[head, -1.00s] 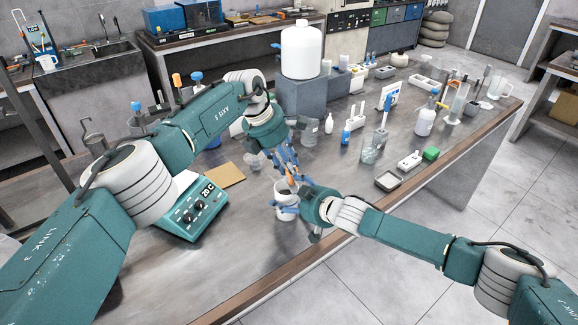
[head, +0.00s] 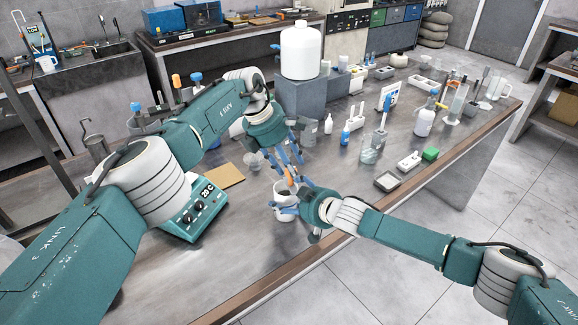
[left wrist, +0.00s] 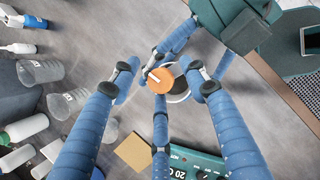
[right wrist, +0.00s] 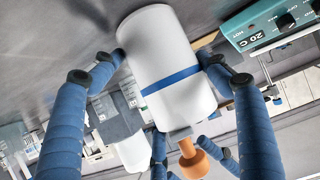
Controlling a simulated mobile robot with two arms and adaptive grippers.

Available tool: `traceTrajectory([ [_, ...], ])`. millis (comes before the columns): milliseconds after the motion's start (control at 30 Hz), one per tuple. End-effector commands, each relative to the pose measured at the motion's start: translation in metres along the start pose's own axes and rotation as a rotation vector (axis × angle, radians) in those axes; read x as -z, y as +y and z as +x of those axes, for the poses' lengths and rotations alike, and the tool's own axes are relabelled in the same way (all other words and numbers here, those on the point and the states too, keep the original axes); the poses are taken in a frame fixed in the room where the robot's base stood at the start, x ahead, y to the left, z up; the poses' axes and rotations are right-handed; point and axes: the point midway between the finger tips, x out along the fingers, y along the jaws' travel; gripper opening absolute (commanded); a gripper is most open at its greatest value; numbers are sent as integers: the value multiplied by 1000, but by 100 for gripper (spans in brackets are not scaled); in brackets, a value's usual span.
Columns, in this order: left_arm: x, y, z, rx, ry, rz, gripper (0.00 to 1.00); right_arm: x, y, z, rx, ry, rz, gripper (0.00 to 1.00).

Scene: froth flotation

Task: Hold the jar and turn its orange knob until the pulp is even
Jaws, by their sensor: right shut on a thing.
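The white jar (head: 284,213) is held just above or at the bench near its front edge; contact with the bench is unclear. In the right wrist view the jar (right wrist: 168,60) has a blue band and sits between my right fingers. My right gripper (head: 287,204) is shut on it. The orange knob (head: 290,182) sits over the jar's mouth and has a pale mark on top in the left wrist view (left wrist: 158,79). My left gripper (head: 288,168) is above the knob, open, with its fingertips spread to either side and apart from it. The pulp is hidden.
A teal hot plate reading 20 C (head: 196,213) and a tan board (head: 224,175) lie left of the jar. Clear beakers (head: 309,133) and bottles stand behind. A grey block (head: 302,98) carries a large white bottle (head: 301,52). The bench front is clear.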

Motion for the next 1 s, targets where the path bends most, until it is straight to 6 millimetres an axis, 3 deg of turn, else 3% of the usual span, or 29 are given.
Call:
traceTrajectory([
  [267,2,2,-7,-4,2,-1,45,0,0,0,0,0,1,29],
  [400,3,2,-26,-4,3,0,45,0,1,0,-1,1,1,29],
  [700,1,2,-91,-4,2,-1,45,0,1,0,-2,1,1,29],
  [1000,0,0,-119,-1,1,-1,45,1,1,0,-1,2,1,29],
])
